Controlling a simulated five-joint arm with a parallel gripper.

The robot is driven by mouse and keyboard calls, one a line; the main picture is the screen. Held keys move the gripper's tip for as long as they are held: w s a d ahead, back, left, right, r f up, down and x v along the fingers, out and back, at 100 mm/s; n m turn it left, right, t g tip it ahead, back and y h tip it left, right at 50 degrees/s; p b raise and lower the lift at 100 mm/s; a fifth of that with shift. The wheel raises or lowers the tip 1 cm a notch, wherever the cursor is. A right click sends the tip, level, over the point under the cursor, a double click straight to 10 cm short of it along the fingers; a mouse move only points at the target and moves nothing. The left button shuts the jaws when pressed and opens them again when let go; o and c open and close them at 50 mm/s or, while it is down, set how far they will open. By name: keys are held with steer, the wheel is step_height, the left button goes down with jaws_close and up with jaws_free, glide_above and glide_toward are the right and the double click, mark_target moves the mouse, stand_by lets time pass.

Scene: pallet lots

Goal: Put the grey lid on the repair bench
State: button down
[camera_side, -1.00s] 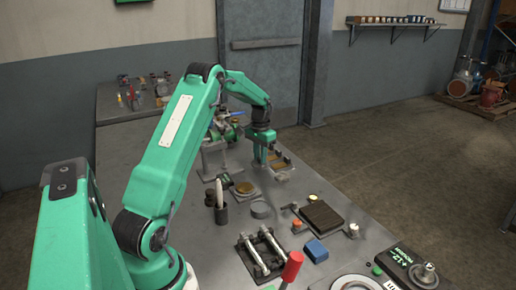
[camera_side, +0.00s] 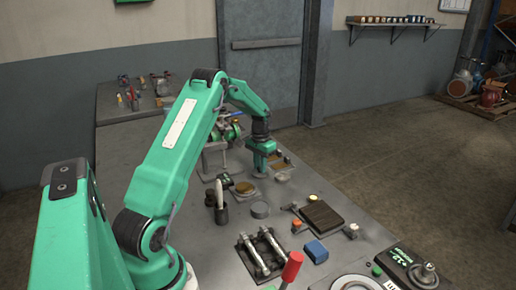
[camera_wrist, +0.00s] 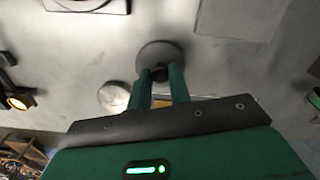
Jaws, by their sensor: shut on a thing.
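My gripper (camera_side: 262,174) is above the far part of the grey metal bench top (camera_side: 178,240) in the side view. In the wrist view, the fingers of my gripper (camera_wrist: 160,80) are shut on the dark knob of the round grey lid (camera_wrist: 150,53). The lid's disc lies flat across the fingertips. In the side view the lid is mostly hidden by my gripper, and I cannot tell whether it touches the surface below. No label marks which surface is the repair bench.
A second bench (camera_side: 112,112) with small tools stands behind at the left. A pale disc (camera_wrist: 113,97) lies beside the lid.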

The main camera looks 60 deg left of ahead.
steer(key=c, duration=1.3)
jaws_free()
steer(key=shift+f, duration=0.1)
step_height(320, 180, up, 12)
steer(key=shift+r, duration=0.15)
